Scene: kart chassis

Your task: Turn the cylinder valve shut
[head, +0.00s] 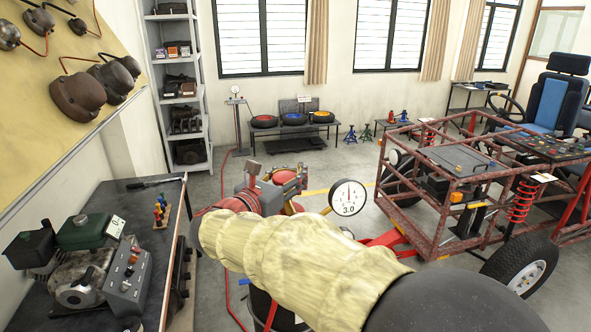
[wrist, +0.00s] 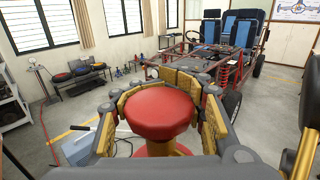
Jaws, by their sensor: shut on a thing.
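The cylinder valve's round red handwheel (wrist: 160,108) fills the middle of the wrist view, on a yellowish stem. My gripper (wrist: 160,88) has its grey, yellow-padded fingers closed around the handwheel on the left and right sides. In the head view my gripper (head: 270,188) is at the end of my pale sleeved arm, and the arm hides most of the valve and cylinder. A round white gauge (head: 348,197) reading 3.0 stands just right of my gripper. How far the valve is turned cannot be told.
The red kart chassis (head: 470,185) stands to the right, with a wheel (head: 522,265) near the front. A dark workbench (head: 95,210) with an engine is at the left. A shelf (head: 180,90) and a low bench (head: 295,128) stand behind. Open floor lies beyond my gripper.

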